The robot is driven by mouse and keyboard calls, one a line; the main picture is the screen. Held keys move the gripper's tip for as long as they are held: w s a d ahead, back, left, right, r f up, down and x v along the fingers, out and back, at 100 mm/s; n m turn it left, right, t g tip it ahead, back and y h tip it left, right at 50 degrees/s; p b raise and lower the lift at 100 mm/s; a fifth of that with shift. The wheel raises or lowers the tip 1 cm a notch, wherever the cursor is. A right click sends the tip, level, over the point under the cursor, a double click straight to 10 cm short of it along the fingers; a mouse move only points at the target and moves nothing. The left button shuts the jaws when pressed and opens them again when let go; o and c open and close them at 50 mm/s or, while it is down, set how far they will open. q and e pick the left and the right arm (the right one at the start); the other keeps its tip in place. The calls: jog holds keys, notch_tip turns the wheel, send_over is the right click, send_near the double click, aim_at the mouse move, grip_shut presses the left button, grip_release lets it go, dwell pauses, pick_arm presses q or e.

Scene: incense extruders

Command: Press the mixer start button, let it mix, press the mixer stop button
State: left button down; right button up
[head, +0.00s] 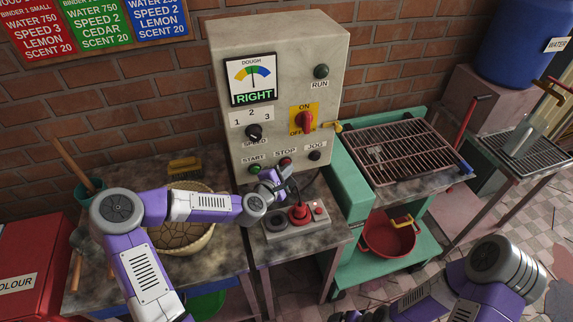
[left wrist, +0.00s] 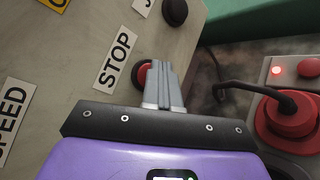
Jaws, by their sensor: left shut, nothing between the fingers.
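The mixer control panel (head: 286,130) is a beige box with a green START button (head: 254,169), a red STOP button (head: 285,161) and a black JOG button (head: 315,155). The STOP button shows in the left wrist view (left wrist: 141,74), partly hidden behind my fingers. My left gripper (head: 281,180) is shut and empty, its tips at the STOP button; I cannot tell whether they touch it. The dough gauge (head: 251,80) reads RIGHT. The RUN lamp (head: 321,71) looks dark green. My right arm is at lower right, its gripper barely showing at the bottom edge.
A round basket-like bowl (head: 203,245) sits left, behind my left arm. A wire rack (head: 405,152) and a red pot (head: 387,240) are right.

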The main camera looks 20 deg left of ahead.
pick_arm(q)
jog(key=shift+s+d, duration=0.45)
jog(key=shift+s, duration=0.25)
jog(key=shift+s+d, duration=0.7)
jog(key=shift+s, duration=0.35)
jog(key=shift+s+d, duration=0.7)
jog(key=shift+s, duration=0.35)
